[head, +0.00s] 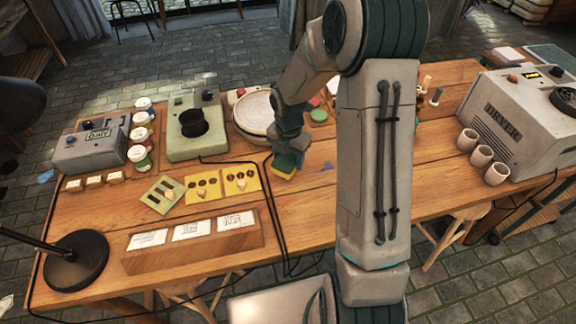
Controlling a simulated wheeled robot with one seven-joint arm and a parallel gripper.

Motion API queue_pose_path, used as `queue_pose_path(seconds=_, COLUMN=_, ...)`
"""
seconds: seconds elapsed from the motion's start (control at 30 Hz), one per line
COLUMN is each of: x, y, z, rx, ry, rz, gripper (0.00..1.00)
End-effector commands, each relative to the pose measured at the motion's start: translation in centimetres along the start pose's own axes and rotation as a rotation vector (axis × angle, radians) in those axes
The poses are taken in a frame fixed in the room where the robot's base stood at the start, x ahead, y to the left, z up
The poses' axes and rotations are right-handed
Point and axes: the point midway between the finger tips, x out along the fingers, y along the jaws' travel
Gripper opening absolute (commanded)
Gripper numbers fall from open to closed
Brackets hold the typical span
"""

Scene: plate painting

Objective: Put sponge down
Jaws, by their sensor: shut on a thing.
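The sponge (284,167) is yellow with a green layer. It is under my gripper (287,150) near the middle of the wooden table (310,211). My gripper points down and is shut on the sponge. The fingertips are small and partly hidden by the wrist in the head view. The sponge is at or just above the table surface; I cannot tell whether it touches.
A pale round bowl (254,116) stands just behind the gripper. Yellow cards (241,181) lie to the left, and a black cable (268,190) runs close by. A dryer (515,120) and several cups (482,156) stand at the right. Bare wood lies in front of the sponge.

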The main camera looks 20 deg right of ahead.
Motion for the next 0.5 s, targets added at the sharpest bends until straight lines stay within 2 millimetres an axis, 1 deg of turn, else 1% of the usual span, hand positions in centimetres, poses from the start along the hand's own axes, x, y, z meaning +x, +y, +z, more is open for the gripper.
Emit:
queue_pose_path(seconds=0.13, x=0.9, y=0.1, z=-0.1, rx=0.0, ry=0.001, rz=-0.001, gripper=0.37)
queue_pose_path(seconds=0.33, x=3.7, y=0.1, z=-0.2, rx=-0.001, ry=0.003, rz=-0.002, gripper=0.37)
queue_pose_path(seconds=0.4, x=4.1, y=0.1, z=-0.1, rx=0.001, ry=0.001, rz=-0.001, gripper=0.37)
queue_pose_path(seconds=0.5, x=4.1, y=0.1, z=-0.1, rx=0.001, ry=0.0, rz=0.0, gripper=0.37)
